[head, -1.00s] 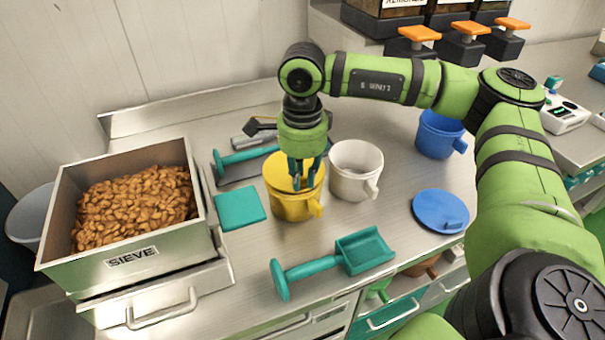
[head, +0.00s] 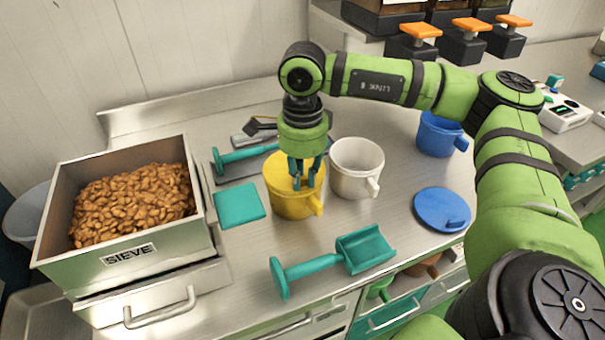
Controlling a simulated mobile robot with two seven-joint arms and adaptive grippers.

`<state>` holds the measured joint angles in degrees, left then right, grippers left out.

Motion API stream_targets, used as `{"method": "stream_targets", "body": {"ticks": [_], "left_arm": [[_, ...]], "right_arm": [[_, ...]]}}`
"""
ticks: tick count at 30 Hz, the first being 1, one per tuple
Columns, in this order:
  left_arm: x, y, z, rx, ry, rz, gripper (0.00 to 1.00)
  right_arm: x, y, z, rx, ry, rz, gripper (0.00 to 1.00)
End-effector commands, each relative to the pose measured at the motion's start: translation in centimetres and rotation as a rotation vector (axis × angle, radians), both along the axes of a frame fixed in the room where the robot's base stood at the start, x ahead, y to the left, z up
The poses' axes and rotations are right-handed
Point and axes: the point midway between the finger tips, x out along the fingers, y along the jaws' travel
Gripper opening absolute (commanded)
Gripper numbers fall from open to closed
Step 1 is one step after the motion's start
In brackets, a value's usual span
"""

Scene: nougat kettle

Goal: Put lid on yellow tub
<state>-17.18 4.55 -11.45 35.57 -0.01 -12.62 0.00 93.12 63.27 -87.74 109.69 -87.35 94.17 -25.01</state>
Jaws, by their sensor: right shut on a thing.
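The yellow tub (head: 294,206) stands upright on the steel worktop in the middle, its handle towards the front right. A flat yellow top, which looks like its lid (head: 279,173), covers the mouth of the tub. My right gripper (head: 304,182) points straight down over it, its teal fingers shut on what looks like the lid's grip. The fingers hide the grip, and I cannot tell whether the lid is fully seated. My left gripper is not in view.
A white tub (head: 357,184) stands close to the right. A blue lid (head: 442,208) and blue tub (head: 438,134) are farther right. A teal scoop (head: 365,249) lies in front. A teal square (head: 240,205) and nut-filled sieve box (head: 125,255) are left.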

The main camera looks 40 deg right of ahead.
Motion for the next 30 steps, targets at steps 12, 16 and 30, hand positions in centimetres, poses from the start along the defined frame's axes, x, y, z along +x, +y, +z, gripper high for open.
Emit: {"method": "stream_targets", "body": {"ticks": [12,16,30], "left_arm": [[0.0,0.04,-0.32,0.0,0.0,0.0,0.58],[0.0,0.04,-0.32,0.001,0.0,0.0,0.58],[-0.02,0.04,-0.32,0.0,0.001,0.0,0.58]], "right_arm": [[0.03,0.01,-0.13,0.001,-0.001,0.0,0.0],[0.03,0.01,-0.13,0.001,-0.001,0.0,0.38],[0.01,0.01,-0.15,0.001,-0.001,0.0,0.7]]}}
